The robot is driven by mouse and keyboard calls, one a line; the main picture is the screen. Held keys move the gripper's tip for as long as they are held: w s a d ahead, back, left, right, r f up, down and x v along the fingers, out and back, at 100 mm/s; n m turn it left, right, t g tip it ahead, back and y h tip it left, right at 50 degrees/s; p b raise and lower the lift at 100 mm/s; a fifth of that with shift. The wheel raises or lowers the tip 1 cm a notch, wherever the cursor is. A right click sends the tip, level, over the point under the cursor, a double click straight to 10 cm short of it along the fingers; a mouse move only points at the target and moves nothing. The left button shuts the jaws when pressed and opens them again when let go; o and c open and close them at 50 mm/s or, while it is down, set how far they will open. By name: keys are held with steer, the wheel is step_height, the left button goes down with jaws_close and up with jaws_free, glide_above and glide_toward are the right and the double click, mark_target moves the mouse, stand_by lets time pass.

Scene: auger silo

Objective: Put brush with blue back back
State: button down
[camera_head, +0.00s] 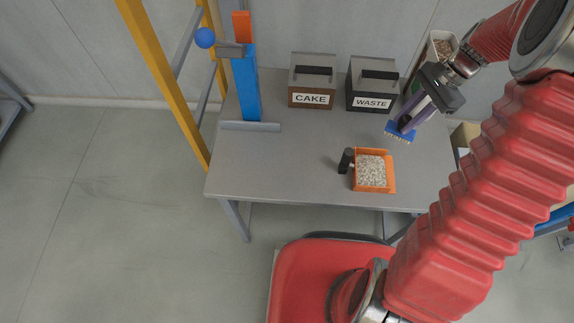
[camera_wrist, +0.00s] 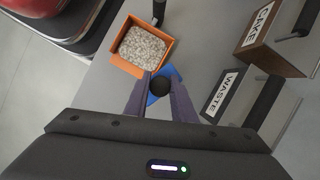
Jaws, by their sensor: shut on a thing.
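The brush with the blue back (camera_head: 400,131) is in my gripper (camera_head: 419,105), bristles down, over the right part of the grey table. In the head view its bristles are at or close to the table top; I cannot tell if they touch. In the wrist view the blue back (camera_wrist: 154,98) shows between the two purple fingers of my gripper (camera_wrist: 161,92), with the dark round end of its handle facing the camera. The gripper is shut on the handle.
An orange scoop (camera_head: 391,172) full of pale grains lies at the table's front. A CAKE box (camera_head: 311,101) and a WASTE box (camera_head: 371,104) stand at the back. A blue post (camera_head: 246,88) stands at left. A pale bin (camera_head: 428,57) of grains stands at back right. The middle of the table is clear.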

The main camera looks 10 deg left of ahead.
steer(key=w+a+r+n+g+h, duration=0.2)
steer(key=w+n, duration=0.6)
steer(key=n, duration=0.5)
steer(key=shift+w+a+g+h, duration=0.15)
steer(key=shift+a+g+h, duration=0.25)
steer(key=shift+a+h, duration=0.55)
steer(key=shift+d, duration=0.1)
